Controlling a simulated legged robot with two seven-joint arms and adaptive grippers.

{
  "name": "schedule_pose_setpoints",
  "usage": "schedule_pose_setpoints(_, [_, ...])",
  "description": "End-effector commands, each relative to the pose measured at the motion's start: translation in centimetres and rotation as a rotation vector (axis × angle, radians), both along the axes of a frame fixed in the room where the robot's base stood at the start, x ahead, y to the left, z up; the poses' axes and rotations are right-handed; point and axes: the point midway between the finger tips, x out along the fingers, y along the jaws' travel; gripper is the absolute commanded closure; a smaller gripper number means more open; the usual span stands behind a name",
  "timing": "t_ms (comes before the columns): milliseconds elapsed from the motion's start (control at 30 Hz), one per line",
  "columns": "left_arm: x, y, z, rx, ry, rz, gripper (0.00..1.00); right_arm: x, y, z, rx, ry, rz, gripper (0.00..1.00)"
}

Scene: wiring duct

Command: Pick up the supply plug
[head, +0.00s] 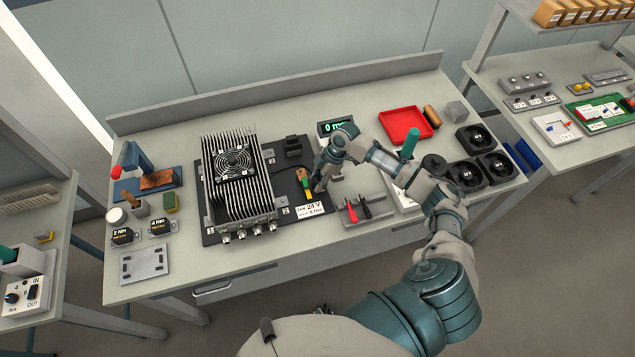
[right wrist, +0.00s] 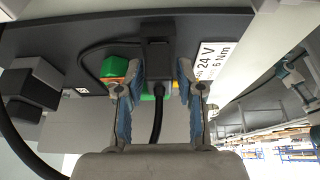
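A black plug-like block (right wrist: 158,52) with a black cable running down from it stands between the fingers of my right gripper (right wrist: 158,72) in the right wrist view; it looks like the supply plug. The fingers are apart, one on each side, with narrow gaps to the block. A green and orange connector (right wrist: 115,68) is just left of the left finger. In the head view the connector (head: 304,181) is on the dark mat, left of my right gripper (head: 319,186), whose fingertips point down near the 24 V label (head: 310,208). My left gripper is not seen.
A finned heat-sink unit with a fan (head: 236,165) stands left of the connector on the dark mat (head: 290,176). A red tray (head: 405,124) and black fans (head: 472,175) are at the right. Red and black probes (head: 351,213) lie close to the right gripper.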

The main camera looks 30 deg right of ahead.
Motion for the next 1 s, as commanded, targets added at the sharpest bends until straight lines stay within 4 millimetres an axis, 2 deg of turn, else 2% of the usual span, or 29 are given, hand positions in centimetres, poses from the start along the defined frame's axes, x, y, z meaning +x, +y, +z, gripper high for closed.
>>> schedule_pose_setpoints(33, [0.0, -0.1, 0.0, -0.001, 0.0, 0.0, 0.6, 0.0, -0.1, 0.0, 0.0, 0.0, -0.001, 0.83])
schedule_pose_setpoints(100, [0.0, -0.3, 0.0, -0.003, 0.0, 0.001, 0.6, 0.0, 0.0, 0.0, -0.001, 0.001, -0.001, 1.0])
schedule_pose_setpoints(333, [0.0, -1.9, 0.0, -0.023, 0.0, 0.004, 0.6, 0.1, 0.0, 0.0, -0.006, 0.0, -0.003, 1.0])
schedule_pose_setpoints(533, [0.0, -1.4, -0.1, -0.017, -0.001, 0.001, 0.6, 0.1, 0.0, 0.5, -0.004, -0.001, -0.002, 1.0])
schedule_pose_setpoints(833, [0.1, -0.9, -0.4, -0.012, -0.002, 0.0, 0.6, 0.0, 0.1, 3.9, -0.002, -0.004, -0.001, 1.0])
schedule_pose_setpoints(1000, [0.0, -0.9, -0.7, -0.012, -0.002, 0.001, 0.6, -4.0, -0.4, 3.8, -0.006, 0.001, 0.001, 1.0])
